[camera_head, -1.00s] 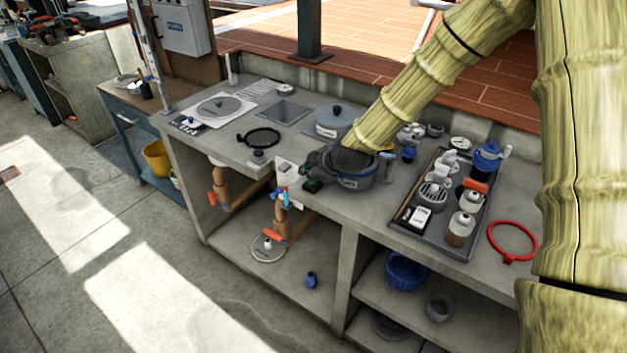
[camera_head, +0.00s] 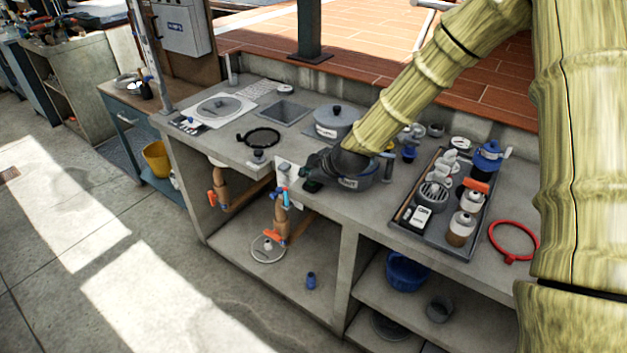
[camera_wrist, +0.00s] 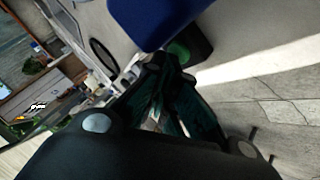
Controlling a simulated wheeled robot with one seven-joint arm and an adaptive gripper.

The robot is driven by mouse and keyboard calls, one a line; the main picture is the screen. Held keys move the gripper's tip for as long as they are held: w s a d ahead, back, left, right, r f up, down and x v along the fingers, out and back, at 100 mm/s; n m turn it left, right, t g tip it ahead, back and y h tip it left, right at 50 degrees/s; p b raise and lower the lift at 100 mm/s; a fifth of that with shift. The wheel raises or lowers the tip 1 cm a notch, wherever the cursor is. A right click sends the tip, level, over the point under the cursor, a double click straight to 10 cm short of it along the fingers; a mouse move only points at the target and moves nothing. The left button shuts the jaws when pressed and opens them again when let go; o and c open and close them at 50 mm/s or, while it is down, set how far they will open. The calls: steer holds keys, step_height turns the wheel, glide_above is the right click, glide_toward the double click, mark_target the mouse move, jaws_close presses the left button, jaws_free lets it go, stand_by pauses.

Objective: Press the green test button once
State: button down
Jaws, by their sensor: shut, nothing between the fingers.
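The green test button (camera_wrist: 179,52) shows in the wrist view as a round green cap on a small dark box (camera_wrist: 198,46). The box sits beside a large blue object (camera_wrist: 160,18). My gripper (camera_wrist: 163,72) is shut and empty, its tips close to the button. I cannot tell whether they touch it. In the head view my gripper (camera_head: 309,180) points down and left at the bench's front edge, in front of a labelled blue-grey pot (camera_head: 354,182). It covers most of the box there, and the button cannot be made out.
A grey tray (camera_head: 398,223) with several pool parts lies to the right, beside a red ring (camera_head: 514,240). Pipes with orange-handled valves (camera_head: 274,236) stand below the bench edge.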

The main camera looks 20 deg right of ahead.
mark_target(310, 182)
steer(key=shift+r, duration=0.15)
steer(key=shift+r+p, duration=0.5)
steer(key=shift+r, duration=0.25)
step_height(310, 182, up, 5)
steer(key=p, duration=0.3)
stand_by(0.5)
stand_by(0.6)
